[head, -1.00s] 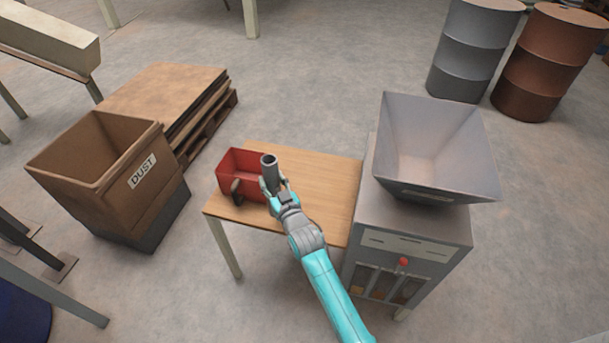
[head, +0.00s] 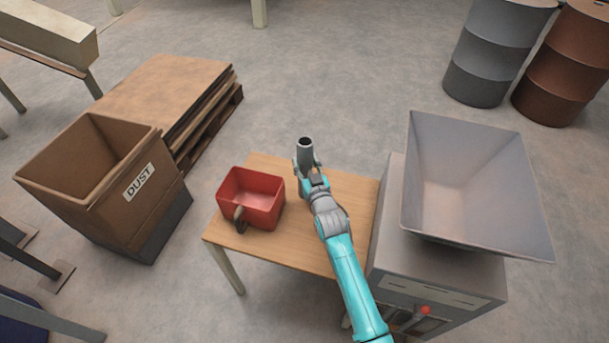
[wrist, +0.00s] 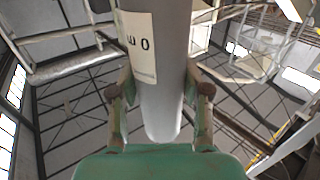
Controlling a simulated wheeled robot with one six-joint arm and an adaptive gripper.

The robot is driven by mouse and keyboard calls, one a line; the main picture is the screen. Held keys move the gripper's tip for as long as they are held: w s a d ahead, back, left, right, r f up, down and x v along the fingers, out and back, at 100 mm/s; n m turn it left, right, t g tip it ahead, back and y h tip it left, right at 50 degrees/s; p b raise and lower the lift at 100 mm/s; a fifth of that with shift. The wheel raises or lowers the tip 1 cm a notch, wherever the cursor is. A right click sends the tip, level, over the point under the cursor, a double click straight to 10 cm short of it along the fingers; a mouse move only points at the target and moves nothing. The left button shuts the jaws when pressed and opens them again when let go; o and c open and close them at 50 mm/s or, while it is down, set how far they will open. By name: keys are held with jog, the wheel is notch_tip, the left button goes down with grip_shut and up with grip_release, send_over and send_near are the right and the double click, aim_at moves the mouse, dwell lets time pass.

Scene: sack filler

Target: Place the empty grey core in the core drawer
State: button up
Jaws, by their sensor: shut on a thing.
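The grey core (head: 306,152) is a hollow grey tube. It stands roughly upright in my gripper (head: 309,168), above the back part of the wooden table, with its open top end showing. In the wrist view the core (wrist: 164,100) runs between the two fingers of my gripper (wrist: 162,95), which are shut on it. A pale label (wrist: 138,45) with dark marks is on its side. I cannot make out a core drawer for certain in either view.
A red bin with a handle (head: 262,187) stands on the table (head: 285,245), left of my gripper. The hopper machine (head: 440,262), with a red knob, stands at the right. A box marked DUST (head: 95,195) and a board-topped pallet (head: 165,90) are left. Drums (head: 490,60) stand behind.

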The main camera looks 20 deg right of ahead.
jog(key=shift+f, duration=2.25)
jog(key=o, duration=1.1)
send_near(306, 172)
notch_tip(306, 172, down, 2)
jog(key=shift+s+d+f, duration=0.1)
jog(key=shift+d+f, duration=0.05)
